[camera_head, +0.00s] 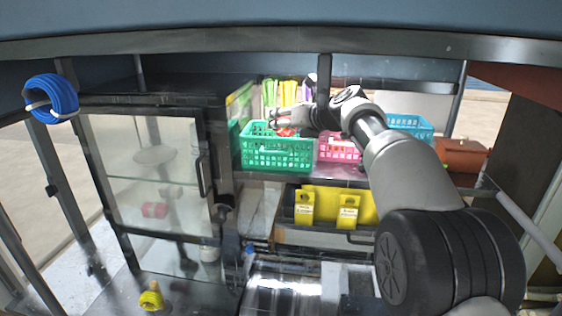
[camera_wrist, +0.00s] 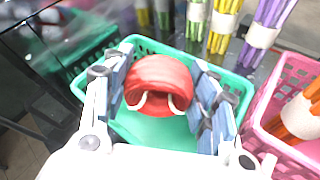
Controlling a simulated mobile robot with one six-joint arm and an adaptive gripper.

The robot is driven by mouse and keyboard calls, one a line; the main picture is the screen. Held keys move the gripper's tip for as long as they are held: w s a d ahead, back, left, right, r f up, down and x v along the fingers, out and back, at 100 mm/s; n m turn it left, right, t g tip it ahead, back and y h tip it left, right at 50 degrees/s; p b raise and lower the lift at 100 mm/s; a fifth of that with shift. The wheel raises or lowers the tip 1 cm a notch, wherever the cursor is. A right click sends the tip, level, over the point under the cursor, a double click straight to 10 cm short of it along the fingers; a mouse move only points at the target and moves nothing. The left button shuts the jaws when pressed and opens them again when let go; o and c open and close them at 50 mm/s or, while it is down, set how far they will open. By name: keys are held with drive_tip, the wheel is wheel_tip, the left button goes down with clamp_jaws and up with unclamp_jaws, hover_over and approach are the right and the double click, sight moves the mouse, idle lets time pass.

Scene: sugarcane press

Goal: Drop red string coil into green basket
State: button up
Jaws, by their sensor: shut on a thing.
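The red string coil (camera_wrist: 160,82) is held between the two fingers of my gripper (camera_wrist: 160,100) in the wrist view. White ties show on its near side. The coil is over the green basket (camera_wrist: 150,42), whose inside shows beneath it. In the head view the green basket (camera_head: 275,160) stands on a shelf, and my gripper (camera_head: 285,122) is at its top. A bit of the red coil (camera_head: 286,132) shows at the basket's rim; the rest is hidden.
A pink basket (camera_head: 340,150) stands close to the right of the green one, with a blue basket (camera_head: 410,126) farther right. Bundled sticks (camera_head: 280,92) stand behind. A dark glass-fronted cabinet (camera_head: 150,170) is at the left.

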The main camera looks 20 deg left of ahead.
drive_tip(key=shift+w+a+f, duration=0.1)
drive_tip(key=shift+f, duration=0.35)
drive_tip(key=shift+r, duration=0.1)
drive_tip(key=o, duration=1.1)
drive_tip(key=v, duration=1.2)
